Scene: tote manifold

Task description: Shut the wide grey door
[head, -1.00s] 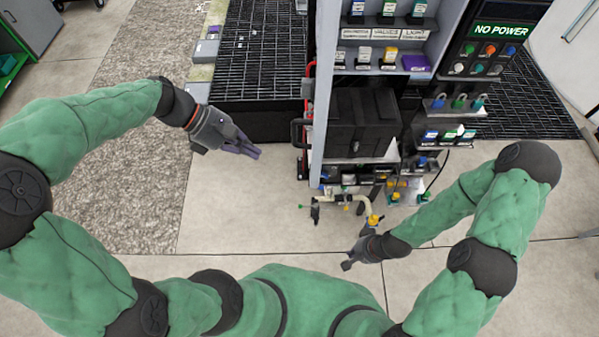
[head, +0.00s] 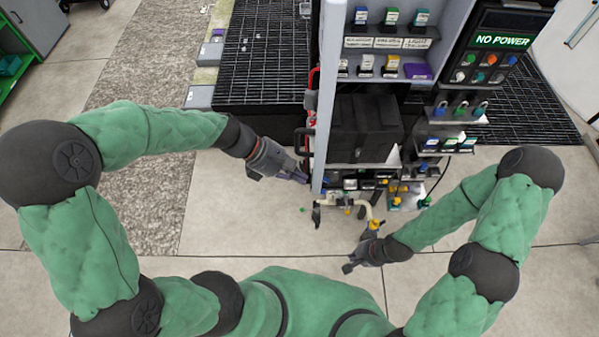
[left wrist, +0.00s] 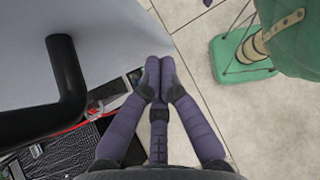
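The wide grey door (head: 325,90) stands open at the cabinet's left side, seen nearly edge-on in the head view. In the left wrist view its grey face (left wrist: 110,45) fills the upper left, with a black bar handle (left wrist: 66,75) on it. My left gripper (head: 303,178) is beside the door's near lower end. Its purple fingers (left wrist: 159,68) are together, with nothing seen between them, and overlap the door's edge in the picture; I cannot tell if they touch it. My right gripper (head: 348,266) hangs low in front of the cabinet; its fingers are too small to judge.
The open cabinet has shelves of small labelled items, a black case (head: 363,128) and a "NO POWER" panel (head: 500,42). A pale hose with a yellow end (head: 374,224) sticks out low in front. A black grating (head: 262,60) lies left of the door. The floor front left is clear.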

